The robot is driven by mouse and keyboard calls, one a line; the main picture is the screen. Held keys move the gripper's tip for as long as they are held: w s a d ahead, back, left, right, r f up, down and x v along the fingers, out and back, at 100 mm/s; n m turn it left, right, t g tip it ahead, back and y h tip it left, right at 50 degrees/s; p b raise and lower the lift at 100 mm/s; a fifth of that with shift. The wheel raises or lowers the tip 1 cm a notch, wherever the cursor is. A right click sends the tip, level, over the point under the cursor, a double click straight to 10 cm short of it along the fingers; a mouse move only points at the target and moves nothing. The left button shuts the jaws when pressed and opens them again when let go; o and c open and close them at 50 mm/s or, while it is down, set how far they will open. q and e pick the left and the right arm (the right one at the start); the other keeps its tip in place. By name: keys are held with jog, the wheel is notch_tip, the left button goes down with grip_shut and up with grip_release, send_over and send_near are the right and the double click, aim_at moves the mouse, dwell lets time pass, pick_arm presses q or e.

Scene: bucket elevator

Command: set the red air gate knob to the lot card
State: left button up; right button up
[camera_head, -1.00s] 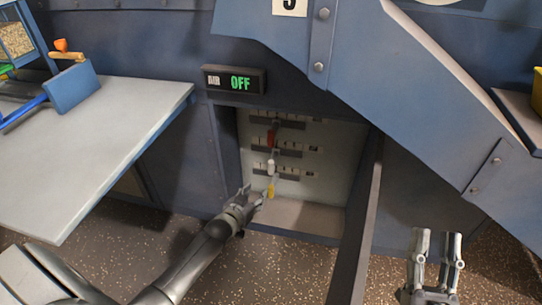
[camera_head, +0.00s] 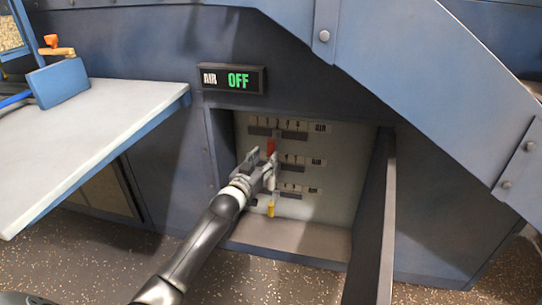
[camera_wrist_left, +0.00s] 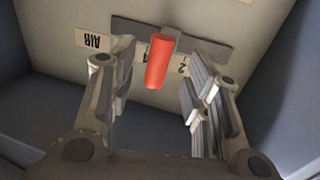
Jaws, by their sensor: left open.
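The red air gate knob (camera_head: 271,147) is on the top row of the pale panel (camera_head: 340,178) inside the open cabinet. In the left wrist view the red knob (camera_wrist_left: 159,61) stands out from a grey slotted strip (camera_wrist_left: 204,44), near the digits 1 and 2. My left gripper (camera_head: 262,165) is open just below and in front of the knob. In the wrist view its two fingers (camera_wrist_left: 160,105) are on either side of the knob, apart from it. A yellow knob (camera_head: 271,210) is on a lower row; my gripper partly hides the middle row. The lot card cannot be made out.
A display (camera_head: 234,79) above the cabinet reads AIR OFF. The open cabinet door (camera_head: 374,225) stands at the right of the opening. A table (camera_head: 90,135) is at the left, and a blue sloping chute (camera_head: 430,100) runs down at the right.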

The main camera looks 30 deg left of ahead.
aim_at(269, 153)
pick_arm(q)
jog(key=shift+w+a+b, duration=0.15)
jog(key=shift+w+b, duration=0.9)
jog(key=shift+w, duration=1.75)
jog(key=shift+c, duration=0.2)
grip_shut()
